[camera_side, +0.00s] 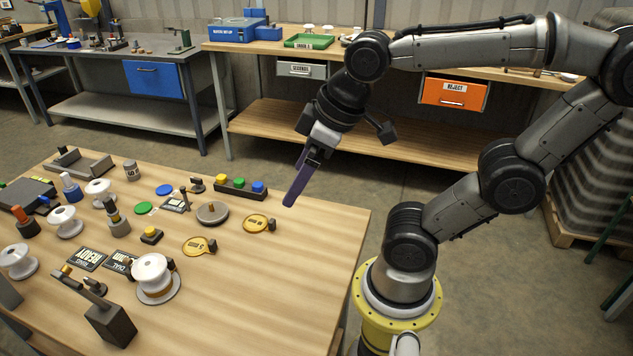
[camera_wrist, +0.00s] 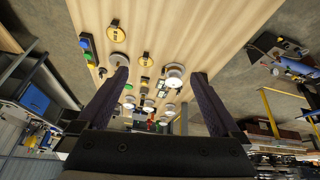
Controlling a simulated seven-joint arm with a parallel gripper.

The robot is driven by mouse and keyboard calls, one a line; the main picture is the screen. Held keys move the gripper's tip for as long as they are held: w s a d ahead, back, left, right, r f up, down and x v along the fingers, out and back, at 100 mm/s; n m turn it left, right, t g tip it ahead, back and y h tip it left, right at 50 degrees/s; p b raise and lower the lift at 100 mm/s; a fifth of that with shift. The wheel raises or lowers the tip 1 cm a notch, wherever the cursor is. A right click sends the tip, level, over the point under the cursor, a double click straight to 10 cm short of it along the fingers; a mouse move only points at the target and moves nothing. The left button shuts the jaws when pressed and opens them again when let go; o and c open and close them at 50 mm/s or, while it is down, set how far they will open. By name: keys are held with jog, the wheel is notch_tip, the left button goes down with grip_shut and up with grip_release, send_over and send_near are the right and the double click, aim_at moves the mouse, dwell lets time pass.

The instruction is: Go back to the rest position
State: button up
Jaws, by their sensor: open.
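My gripper (camera_side: 290,203) hangs above the far right part of the wooden worktable (camera_side: 285,290) in the side view, tilted down and to the left. In the wrist view its two dark purple fingers (camera_wrist: 162,82) stand wide apart with nothing between them. It touches none of the things on the table. A white insulator stack (camera_side: 152,273) stands on a round plate near the table's front. It also shows in the wrist view (camera_wrist: 174,75), beyond the fingers.
More white spools (camera_side: 65,222), a grey disc (camera_side: 212,213), yellow round tags (camera_side: 199,246) and a button strip (camera_side: 240,188) lie on the table. A dark post fixture (camera_side: 110,322) stands at the front. The table's right part is bare. A back bench holds an orange bin (camera_side: 455,92).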

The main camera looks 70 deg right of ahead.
jog(key=s, duration=0.1)
jog(key=f+m, duration=0.1)
jog(key=s, duration=0.1)
jog(key=shift+s+d+f+m, duration=0.15)
jog(key=shift+s+f+m, duration=0.1)
jog(key=shift+s+m, duration=0.15)
